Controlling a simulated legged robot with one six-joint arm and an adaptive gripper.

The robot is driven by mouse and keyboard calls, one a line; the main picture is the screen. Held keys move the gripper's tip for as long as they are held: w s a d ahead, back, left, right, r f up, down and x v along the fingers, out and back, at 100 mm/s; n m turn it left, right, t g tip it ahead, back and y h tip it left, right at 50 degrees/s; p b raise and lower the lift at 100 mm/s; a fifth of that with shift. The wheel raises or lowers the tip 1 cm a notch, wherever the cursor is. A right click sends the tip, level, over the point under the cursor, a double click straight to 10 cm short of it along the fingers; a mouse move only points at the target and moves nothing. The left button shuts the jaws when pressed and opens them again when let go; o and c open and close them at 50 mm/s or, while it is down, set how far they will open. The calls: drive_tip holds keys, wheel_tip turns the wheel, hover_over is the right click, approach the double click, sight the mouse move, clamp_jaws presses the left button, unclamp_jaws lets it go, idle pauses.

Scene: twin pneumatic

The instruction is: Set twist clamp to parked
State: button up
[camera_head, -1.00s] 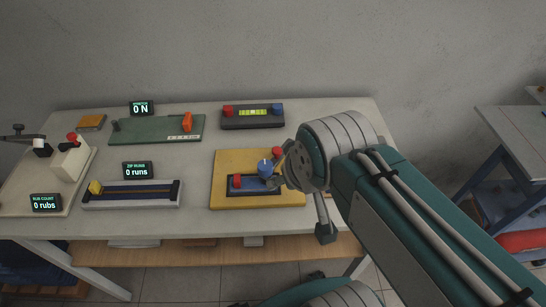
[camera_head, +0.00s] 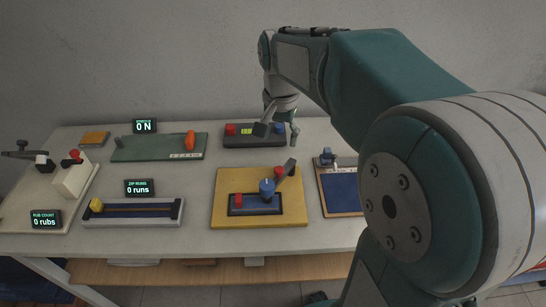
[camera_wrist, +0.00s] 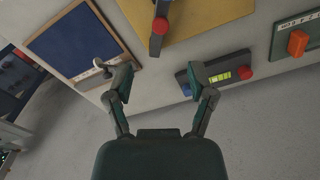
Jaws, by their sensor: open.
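The twist clamp sits on a yellow board (camera_head: 232,219) in the head view. It has a blue round post (camera_head: 267,190) on a dark base and a grey arm (camera_head: 288,168) pointing up and right, with a red part (camera_head: 279,172) beside it. The yellow board (camera_wrist: 205,14) and the dark clamp arm (camera_wrist: 157,45) also show at the top of the wrist view. My gripper (camera_head: 278,131) is open and empty, apart from the clamp and behind it, in front of the button box. In the wrist view my gripper (camera_wrist: 162,75) has its fingers spread wide.
The button box (camera_head: 240,142) has red and blue ends and a lit display. A blue-panelled wooden board (camera_head: 341,190) lies right of the clamp. A green slider board (camera_head: 150,149) and a rail with a yellow block (camera_head: 135,219) lie left. Bare table separates them.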

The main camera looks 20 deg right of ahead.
sight(278, 169)
drive_tip(key=f, duration=0.7)
drive_tip(key=w+f, duration=0.1)
drive_tip(key=f, duration=0.3)
drive_tip(key=shift+d+f, duration=0.15)
drive_tip(key=shift+m, duration=0.3)
clamp_jaws()
